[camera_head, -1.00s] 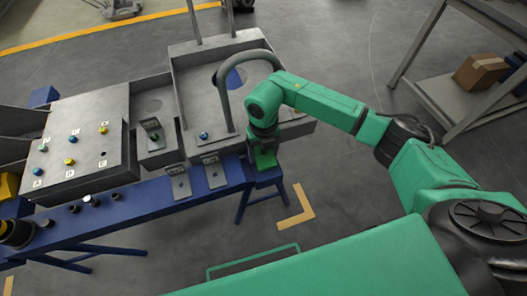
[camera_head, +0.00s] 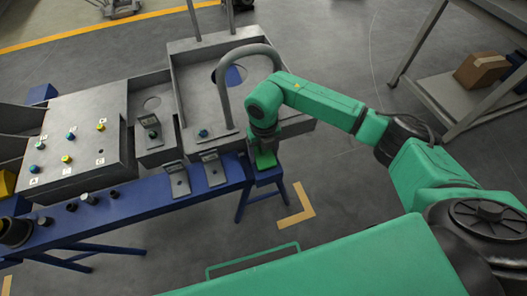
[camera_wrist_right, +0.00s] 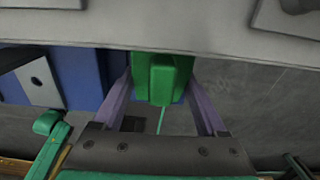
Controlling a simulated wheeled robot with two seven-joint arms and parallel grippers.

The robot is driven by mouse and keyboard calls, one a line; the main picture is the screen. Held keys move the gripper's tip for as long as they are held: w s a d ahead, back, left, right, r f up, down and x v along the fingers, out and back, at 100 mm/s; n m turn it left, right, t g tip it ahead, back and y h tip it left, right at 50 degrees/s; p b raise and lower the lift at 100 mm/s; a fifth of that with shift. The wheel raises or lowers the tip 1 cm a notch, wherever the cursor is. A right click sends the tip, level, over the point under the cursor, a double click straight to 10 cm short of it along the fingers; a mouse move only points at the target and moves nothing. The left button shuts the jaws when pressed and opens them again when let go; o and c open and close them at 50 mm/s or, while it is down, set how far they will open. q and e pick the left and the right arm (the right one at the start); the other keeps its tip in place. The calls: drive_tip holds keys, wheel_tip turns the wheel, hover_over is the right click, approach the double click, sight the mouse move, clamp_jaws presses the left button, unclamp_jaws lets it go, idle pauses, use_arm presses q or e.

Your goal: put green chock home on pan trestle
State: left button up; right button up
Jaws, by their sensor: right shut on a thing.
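The green chock (camera_head: 265,160) shows under my right gripper (camera_head: 263,146), at the right end of the blue trestle (camera_head: 232,177). In the right wrist view, the green chock (camera_wrist_right: 160,80) stands between the two purple fingers of my right gripper (camera_wrist_right: 163,98), which is shut on it. Blue shows just below and beside the chock there. I cannot tell whether the chock touches the trestle top. Its upper end in that view is cut off by a grey edge. My left gripper is not in view.
A grey pan (camera_head: 205,88) with a bent tube handle (camera_head: 224,95) lies close behind my right gripper. A grey panel box (camera_head: 78,146) with coloured knobs stands left. Metal brackets (camera_head: 214,171) sit along the trestle. A shelf (camera_head: 455,105) with a carton stands at right.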

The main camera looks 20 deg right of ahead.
drive_tip(key=shift+f, duration=0.2)
drive_tip(key=o, duration=1.5)
wheel_tip(320, 180, up, 12)
drive_tip(key=shift+r, duration=0.1)
